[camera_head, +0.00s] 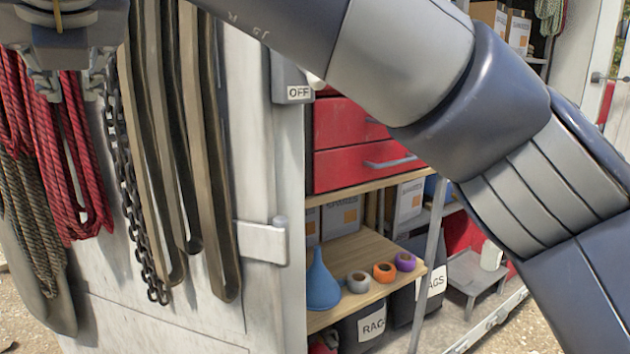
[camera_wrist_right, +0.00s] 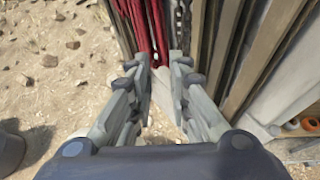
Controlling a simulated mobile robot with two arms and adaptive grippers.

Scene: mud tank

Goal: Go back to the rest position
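My right gripper (camera_head: 70,85) shows at the upper left of the head view, with its arm crossing from the right edge. In the right wrist view its fingers (camera_wrist_right: 162,75) are spread apart with a clear gap. Nothing is held between them. Red rope (camera_wrist_right: 150,30) hangs beyond the fingertips; in the head view the red rope (camera_head: 70,165) hangs just below and behind the gripper. I cannot tell whether they touch. My left gripper is not in view.
A chain (camera_head: 128,190) and brown straps (camera_head: 190,150) hang on the white cabinet side (camera_head: 270,190). An OFF switch box (camera_head: 290,78) is on its edge. Red drawers (camera_head: 350,145) and a wooden shelf (camera_head: 360,245) with a blue funnel (camera_head: 322,285) stand behind my arm.

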